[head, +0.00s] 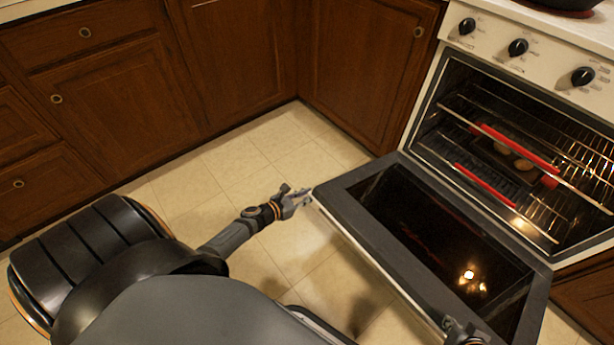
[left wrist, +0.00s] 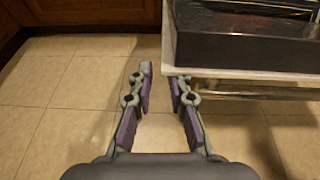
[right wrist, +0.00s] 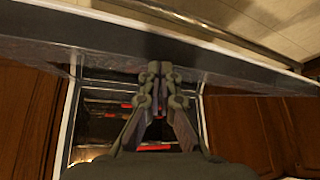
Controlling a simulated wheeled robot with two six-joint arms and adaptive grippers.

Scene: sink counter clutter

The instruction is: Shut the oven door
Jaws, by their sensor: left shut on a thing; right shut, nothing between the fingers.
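The oven door (head: 430,250) hangs open and lowered, its dark glass inner face up, in front of the oven (head: 520,150). My left gripper (head: 300,196) is at the door's far left corner. In the left wrist view its fingers (left wrist: 162,82) stand partly apart, the right one at the door corner (left wrist: 240,70); the exact contact is hard to see. The door's handle bar (left wrist: 255,90) runs below that edge. My right gripper (head: 462,335) is at the door's near edge, partly cut off; in the right wrist view its fingers (right wrist: 158,72) are together, beside the door (right wrist: 90,45).
Inside the oven are wire racks (head: 545,215) with red strips (head: 515,148) along them and a tray of round items (head: 515,155). Control knobs (head: 518,47) line the front above. Wooden cabinets (head: 120,95) stand behind and left. The tiled floor (head: 240,165) is clear.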

